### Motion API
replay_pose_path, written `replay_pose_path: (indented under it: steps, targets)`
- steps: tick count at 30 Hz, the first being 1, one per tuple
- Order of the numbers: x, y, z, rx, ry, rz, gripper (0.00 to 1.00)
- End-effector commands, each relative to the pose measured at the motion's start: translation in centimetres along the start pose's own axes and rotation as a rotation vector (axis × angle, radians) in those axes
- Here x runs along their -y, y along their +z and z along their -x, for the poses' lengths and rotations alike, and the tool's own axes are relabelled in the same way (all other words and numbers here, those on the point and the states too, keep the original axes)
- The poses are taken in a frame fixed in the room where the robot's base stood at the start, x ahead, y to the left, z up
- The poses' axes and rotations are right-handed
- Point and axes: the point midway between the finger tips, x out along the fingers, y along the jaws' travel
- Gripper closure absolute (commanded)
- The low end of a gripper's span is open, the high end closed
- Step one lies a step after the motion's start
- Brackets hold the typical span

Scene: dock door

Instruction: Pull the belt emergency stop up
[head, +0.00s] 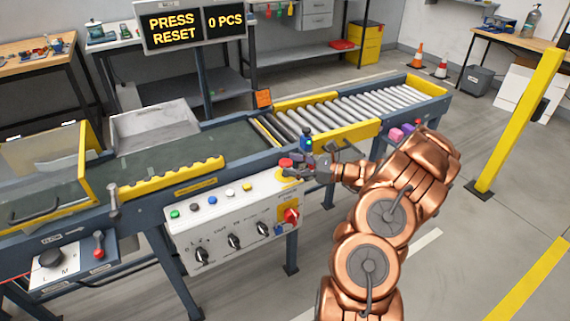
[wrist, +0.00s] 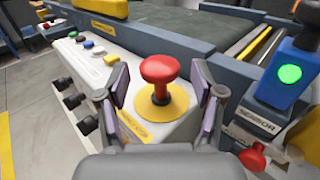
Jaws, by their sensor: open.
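The belt emergency stop is a red mushroom button (wrist: 160,72) on a yellow round plate (wrist: 174,103), at the right end of the white control panel. My gripper (wrist: 160,93) is open, with one finger on each side of the button and visible gaps to both. In the head view the red button (head: 286,163) shows just left of my gripper (head: 300,168), whose fingers partly cover the plate. The head view is too small to tell contact.
The control panel (head: 205,228) carries small coloured buttons, black knobs and a red switch (head: 291,216). A blue sensor post with a green light (wrist: 290,74) stands close on the right. A red knob (wrist: 252,158) sits below it. A display (head: 195,26) reads "PRESS RESET" and "0 PCS".

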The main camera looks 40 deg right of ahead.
Motion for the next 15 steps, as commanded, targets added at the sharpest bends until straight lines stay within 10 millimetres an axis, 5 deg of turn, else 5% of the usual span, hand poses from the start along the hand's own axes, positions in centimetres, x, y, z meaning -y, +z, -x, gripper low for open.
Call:
replay_pose_path:
  steps: [9,15]
  targets:
    - [0.2,0.0,6.2,-0.002,-0.006,0.002,0.33]
    - [0.1,0.0,8.6,0.0,-0.003,0.0,0.33]
